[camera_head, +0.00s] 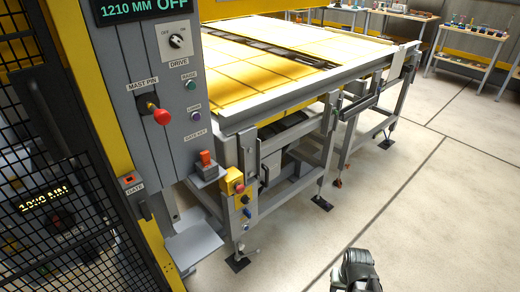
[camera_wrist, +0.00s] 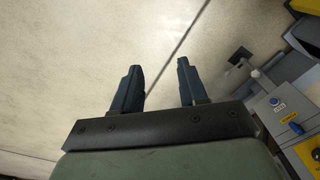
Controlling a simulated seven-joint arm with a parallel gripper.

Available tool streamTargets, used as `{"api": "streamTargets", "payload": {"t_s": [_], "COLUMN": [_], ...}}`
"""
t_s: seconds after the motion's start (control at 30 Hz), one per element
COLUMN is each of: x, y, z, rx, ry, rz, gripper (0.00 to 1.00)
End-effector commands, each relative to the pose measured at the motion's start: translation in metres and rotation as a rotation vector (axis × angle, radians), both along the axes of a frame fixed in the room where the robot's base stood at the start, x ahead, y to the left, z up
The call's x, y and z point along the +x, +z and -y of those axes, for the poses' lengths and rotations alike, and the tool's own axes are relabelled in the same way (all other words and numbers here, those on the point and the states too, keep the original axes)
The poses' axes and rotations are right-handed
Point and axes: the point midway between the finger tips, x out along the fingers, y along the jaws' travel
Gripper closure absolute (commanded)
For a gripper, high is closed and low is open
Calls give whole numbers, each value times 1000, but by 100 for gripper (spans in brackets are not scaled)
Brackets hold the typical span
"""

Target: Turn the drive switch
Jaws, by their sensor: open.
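The drive switch (camera_head: 177,41) is a dark rotary knob on a white plate. It sits near the top of the grey control panel (camera_head: 140,75), above a DRIVE label, with OFF and ON marks on its plate. I cannot tell clearly which mark it points to. My gripper (camera_wrist: 157,75) is open and empty over the bare floor in the wrist view. In the head view part of my arm (camera_head: 356,272) shows at the bottom, low and to the right, well apart from the switch. The switch is not in the wrist view.
A yellow-topped table (camera_head: 270,110) stands behind. Black mesh (camera_head: 50,150) is at left. Floor at right is clear.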

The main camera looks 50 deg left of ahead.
Motion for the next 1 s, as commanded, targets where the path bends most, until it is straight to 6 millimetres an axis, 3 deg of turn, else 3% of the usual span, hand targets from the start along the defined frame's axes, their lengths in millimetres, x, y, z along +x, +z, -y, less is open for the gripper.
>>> {"api": "streamTargets", "payload": {"t_s": [0.1, 0.47, 0.77, 1.0], "x": [3, -11, -43, -78], "y": [32, 134, 235, 326], "z": [-41, -155, -241, -300], "rx": [51, 229, 411, 577], "ry": [46, 168, 272, 378], "rz": [40, 135, 199, 249], "gripper": [57, 57, 57, 57]}}
